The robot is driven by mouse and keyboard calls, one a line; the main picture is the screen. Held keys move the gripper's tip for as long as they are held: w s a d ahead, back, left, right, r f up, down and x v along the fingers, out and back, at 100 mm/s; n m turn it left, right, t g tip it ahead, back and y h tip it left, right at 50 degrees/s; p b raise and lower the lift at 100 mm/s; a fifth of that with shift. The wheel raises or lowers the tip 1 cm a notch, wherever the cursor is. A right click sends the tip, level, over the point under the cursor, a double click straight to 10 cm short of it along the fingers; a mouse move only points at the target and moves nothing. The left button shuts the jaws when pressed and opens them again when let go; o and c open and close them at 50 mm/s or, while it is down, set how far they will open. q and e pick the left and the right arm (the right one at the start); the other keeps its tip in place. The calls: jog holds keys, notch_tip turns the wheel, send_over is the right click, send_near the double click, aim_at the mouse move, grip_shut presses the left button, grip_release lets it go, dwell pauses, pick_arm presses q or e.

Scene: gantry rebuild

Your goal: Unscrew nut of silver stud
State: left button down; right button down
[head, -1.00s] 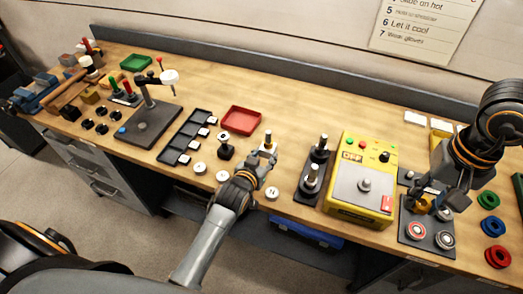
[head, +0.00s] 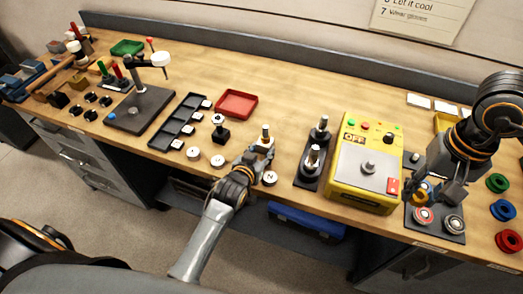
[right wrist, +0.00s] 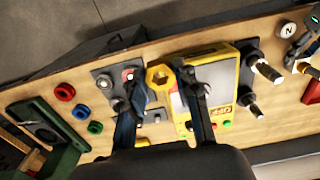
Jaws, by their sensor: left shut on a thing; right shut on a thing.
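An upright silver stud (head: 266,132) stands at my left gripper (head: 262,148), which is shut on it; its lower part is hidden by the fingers. Part of this gripper also shows at the right edge of the right wrist view (right wrist: 309,48). My right gripper (head: 432,192) is shut on a yellow hexagonal nut (right wrist: 160,76), seen between its fingers in the right wrist view. In the head view it is held above a dark plate (head: 453,236), far to the right of the stud. The nut's hole faces the wrist camera.
A dark block with two silver studs (head: 299,178) and a yellow OFF box (head: 360,200) stand between my grippers. A disc marked N (head: 270,178) lies by the left gripper. Red tray (head: 237,104) is behind it; coloured rings (head: 502,210) lie at the right.

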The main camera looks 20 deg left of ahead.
pick_arm(q)
jog(key=shift+r, duration=0.15)
jog(key=c, duration=0.7)
grip_release()
jog(key=shift+f, duration=0.2)
jog(key=v, duration=1.2)
jog(key=shift+d+r, duration=0.1)
jog(key=shift+r, duration=0.05)
